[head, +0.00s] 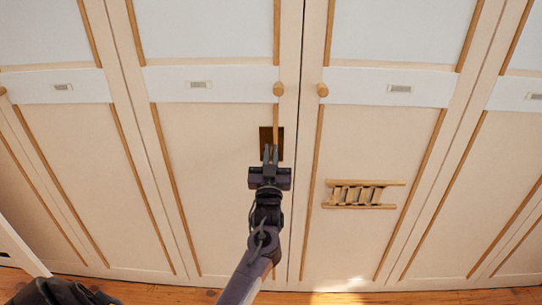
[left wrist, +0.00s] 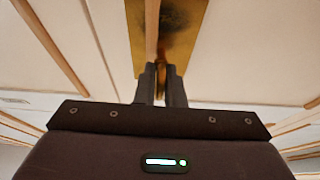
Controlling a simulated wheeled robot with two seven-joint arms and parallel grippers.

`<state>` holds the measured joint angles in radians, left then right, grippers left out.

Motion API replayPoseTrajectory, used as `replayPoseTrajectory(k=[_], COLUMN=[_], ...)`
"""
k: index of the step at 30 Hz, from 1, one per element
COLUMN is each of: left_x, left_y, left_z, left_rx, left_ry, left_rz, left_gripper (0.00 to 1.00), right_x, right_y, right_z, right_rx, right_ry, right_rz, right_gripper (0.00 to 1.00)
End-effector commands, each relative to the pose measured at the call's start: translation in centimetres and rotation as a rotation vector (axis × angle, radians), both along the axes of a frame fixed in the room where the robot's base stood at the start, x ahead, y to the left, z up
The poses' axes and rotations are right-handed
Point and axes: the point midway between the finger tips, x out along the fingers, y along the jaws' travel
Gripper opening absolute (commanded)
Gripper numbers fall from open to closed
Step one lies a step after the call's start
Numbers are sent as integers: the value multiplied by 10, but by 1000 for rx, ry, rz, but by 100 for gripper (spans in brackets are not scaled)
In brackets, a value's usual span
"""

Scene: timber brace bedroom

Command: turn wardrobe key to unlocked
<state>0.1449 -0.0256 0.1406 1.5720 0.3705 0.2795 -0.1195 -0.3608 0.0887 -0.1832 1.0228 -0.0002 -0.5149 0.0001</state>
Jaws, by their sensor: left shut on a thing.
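The wardrobe (head: 210,190) fills the head view with tall cream doors trimmed in wood. A dark brass lock plate (head: 264,134) sits below the round knob of the door left of centre; it also shows as a gold plate in the left wrist view (left wrist: 182,28). My left gripper (head: 270,153) reaches up to this plate, its fingers close together in front of it. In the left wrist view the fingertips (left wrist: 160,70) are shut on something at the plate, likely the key. The key is mostly hidden by the fingers, so its angle cannot be told.
Two round wooden knobs (head: 278,89) (head: 322,90) sit on the middle doors. A small ladder-like wooden rack (head: 363,194) is on the door to the right of my left arm. The wooden floor (head: 420,297) shows along the bottom.

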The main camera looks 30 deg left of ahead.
Motion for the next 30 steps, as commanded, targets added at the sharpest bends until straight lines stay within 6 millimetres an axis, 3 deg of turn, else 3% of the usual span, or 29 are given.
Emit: replayPoseTrajectory(k=[17, 18, 22, 30], left_x=[0, 0, 0, 0], left_y=[0, 0, 0, 0], left_z=[-2, -2, -1, -1], left_rx=[-30, -30, -29, -27], left_ry=[-13, -13, -14, -16], left_rz=[0, 0, 0, 0], left_gripper=[0, 12, 28, 28], right_x=[3, 3, 3, 3], right_y=[0, 0, 0, 0], right_z=[1, 1, 1, 1], right_rx=[0, 0, 0, 0], right_ry=[-2, -2, -2, -2], right_rz=[0, 0, 0, -1], right_gripper=[36, 36, 36, 36])
